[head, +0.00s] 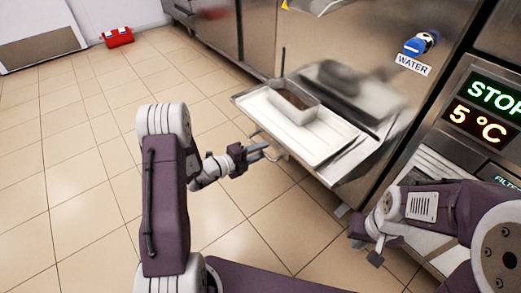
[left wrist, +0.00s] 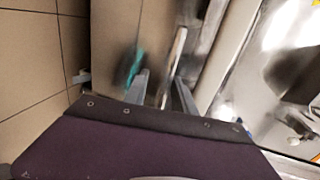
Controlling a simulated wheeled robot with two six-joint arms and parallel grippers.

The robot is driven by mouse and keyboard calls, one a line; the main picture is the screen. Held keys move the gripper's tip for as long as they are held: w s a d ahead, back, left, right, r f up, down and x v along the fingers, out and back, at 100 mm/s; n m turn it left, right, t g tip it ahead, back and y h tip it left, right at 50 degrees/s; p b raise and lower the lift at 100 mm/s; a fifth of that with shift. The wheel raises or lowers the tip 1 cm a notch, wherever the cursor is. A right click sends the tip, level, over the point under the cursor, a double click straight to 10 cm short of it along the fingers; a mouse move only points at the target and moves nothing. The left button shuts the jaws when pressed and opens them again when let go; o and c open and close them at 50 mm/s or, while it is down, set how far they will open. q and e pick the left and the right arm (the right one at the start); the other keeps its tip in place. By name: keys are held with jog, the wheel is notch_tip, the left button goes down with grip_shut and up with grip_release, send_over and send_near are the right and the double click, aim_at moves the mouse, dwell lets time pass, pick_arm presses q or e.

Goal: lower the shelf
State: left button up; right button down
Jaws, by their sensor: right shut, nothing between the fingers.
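The shelf (head: 243,98) is a metal ledge sticking out from the freezer front, raised and roughly level. A white tray (head: 330,143) with a rectangular metal pan (head: 294,103) rests on it. A thin bent handle (head: 283,154) shows at its near left edge. My left gripper (head: 268,151) is at this handle. In the left wrist view its fingers (left wrist: 163,92) stand apart, with a light bar (left wrist: 174,62) running into the gap between them; contact cannot be told. My right gripper (head: 366,254) is shut and empty, low in front of the machine, partly hidden by my arm.
The freezer front carries a blue water knob (head: 421,43) above the shelf and a lit display (head: 483,113) at the right. A red toolbox (head: 117,37) lies on the floor at the far back. The tiled floor left of the shelf is clear.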

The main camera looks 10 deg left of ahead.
pick_arm(q)
jog(key=shift+r, duration=0.15)
jog(key=p+v, duration=0.4)
jog(key=v, duration=0.5)
jog(key=shift+p, duration=0.4)
